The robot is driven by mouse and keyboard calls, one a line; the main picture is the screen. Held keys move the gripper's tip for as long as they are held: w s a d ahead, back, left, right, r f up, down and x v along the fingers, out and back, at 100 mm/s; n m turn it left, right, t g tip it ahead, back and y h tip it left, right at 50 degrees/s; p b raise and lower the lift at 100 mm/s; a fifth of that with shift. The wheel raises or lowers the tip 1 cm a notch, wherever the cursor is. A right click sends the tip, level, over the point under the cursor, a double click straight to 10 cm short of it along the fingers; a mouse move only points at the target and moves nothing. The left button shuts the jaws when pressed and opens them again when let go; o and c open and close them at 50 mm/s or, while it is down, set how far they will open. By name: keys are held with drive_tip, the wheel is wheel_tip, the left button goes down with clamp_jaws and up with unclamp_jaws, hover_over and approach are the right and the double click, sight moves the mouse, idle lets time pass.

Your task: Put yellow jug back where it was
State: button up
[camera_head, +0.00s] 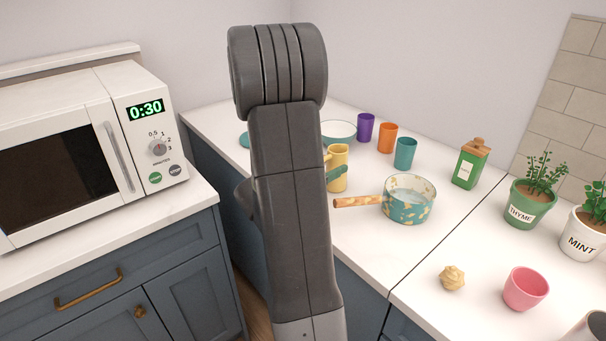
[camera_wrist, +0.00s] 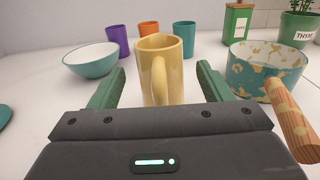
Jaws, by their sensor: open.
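The yellow jug (camera_head: 338,165) stands upright on the white counter, partly hidden behind my arm in the head view. In the wrist view the yellow jug (camera_wrist: 167,66) stands between the two green fingers, its handle facing my palm. My gripper (camera_wrist: 158,82) is open, with a finger on each side of the jug and a visible gap at both sides.
A teal patterned saucepan (camera_head: 405,208) stands close on the right, its wooden handle (camera_head: 357,201) pointing towards my gripper. A bowl (camera_wrist: 92,63) is at the left. Purple (camera_head: 365,128), orange (camera_head: 387,138) and teal (camera_head: 405,154) cups stand behind. A microwave (camera_head: 85,150) stands on the left counter.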

drive_tip(key=v, duration=1)
drive_tip(key=shift+r, duration=0.1)
drive_tip(key=x, duration=1.1)
drive_tip(key=shift+w+d, duration=0.1)
drive_tip(key=shift+d, duration=0.05)
drive_tip(key=shift+w+d+f, duration=0.2)
drive_tip(key=shift+w+f, duration=0.05)
